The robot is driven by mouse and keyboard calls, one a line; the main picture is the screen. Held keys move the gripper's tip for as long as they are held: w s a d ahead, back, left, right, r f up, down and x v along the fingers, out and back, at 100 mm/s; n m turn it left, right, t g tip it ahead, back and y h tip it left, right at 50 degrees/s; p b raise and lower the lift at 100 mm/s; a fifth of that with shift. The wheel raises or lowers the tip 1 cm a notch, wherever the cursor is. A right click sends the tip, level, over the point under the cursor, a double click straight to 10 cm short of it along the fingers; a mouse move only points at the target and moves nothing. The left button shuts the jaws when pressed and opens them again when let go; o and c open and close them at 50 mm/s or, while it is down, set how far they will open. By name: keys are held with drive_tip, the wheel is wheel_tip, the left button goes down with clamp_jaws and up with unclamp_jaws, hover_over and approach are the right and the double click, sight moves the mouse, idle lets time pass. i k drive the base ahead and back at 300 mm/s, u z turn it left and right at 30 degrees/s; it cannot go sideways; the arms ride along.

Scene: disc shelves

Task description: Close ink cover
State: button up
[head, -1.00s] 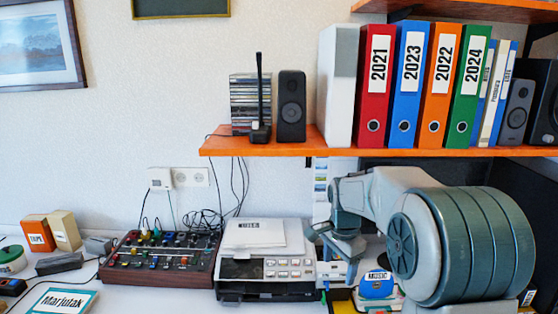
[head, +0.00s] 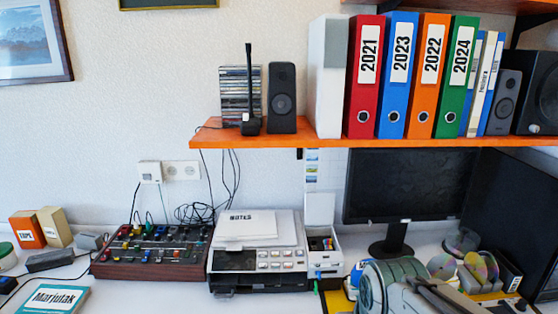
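A small white unit (head: 329,266) stands on the desk right of the grey printer. Its white cover (head: 320,209) is open and stands upright at the back. Dark ink cartridges (head: 321,244) with coloured marks show in the open top. A part of my arm shows at the bottom right, in front of the monitor and right of the white unit. It is apart from the cover in the picture.
The printer (head: 258,262) with a notes pad on top stands left of the unit. A mixer (head: 150,252) is farther left. A monitor (head: 405,186) stands behind right, with discs (head: 478,268) in front. An orange shelf (head: 300,138) hangs above.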

sight(319, 207)
drive_tip(key=u, duration=0.45)
drive_tip(key=i, duration=0.5)
drive_tip(key=u, duration=0.4)
